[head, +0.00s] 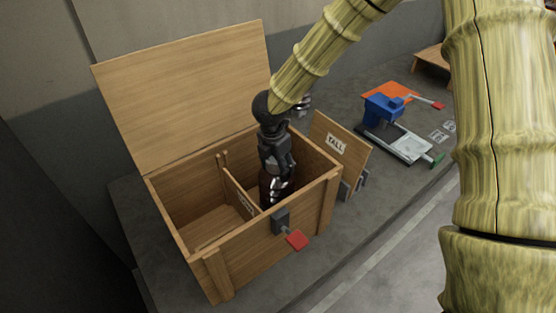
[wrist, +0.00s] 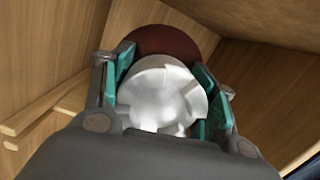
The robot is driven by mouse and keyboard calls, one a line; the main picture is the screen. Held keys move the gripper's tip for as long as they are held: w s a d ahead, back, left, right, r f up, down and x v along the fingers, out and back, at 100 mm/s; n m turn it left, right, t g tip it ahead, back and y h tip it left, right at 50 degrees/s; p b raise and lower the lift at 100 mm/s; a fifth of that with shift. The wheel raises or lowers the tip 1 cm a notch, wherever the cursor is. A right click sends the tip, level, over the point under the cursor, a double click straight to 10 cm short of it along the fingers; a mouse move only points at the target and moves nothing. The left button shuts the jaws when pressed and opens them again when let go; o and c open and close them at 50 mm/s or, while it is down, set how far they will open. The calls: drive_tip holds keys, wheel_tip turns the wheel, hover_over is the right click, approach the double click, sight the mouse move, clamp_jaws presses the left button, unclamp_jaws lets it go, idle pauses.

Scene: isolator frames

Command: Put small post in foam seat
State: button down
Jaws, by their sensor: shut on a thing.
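The post has a shiny silver end (wrist: 160,92) and a dark red-brown round body (wrist: 178,41). My gripper (wrist: 158,88) is shut on the silver end, with its teal pads on either side. Whether the post touches the crate floor I cannot tell. No foam seat can be made out; the floor of that compartment is hidden.
A wooden divider (head: 238,193) with a label splits the crate. The lid (head: 185,90) stands open behind. A red-handled latch (head: 296,240) sits on the front. A board marked TALL (head: 340,145) leans at the right. A blue device (head: 383,110) stands farther right.

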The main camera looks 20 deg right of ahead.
drive_tip(key=shift+f, duration=0.55)
drive_tip(key=shift+c, duration=2.4)
unclamp_jaws()
drive_tip(key=shift+s+f, duration=0.1)
drive_tip(key=r, duration=0.4)
drive_tip(key=a+r+b, duration=0.1)
drive_tip(key=r, duration=0.7)
drive_tip(key=shift+s+a, duration=0.2)
drive_tip(key=shift+s, duration=0.15)
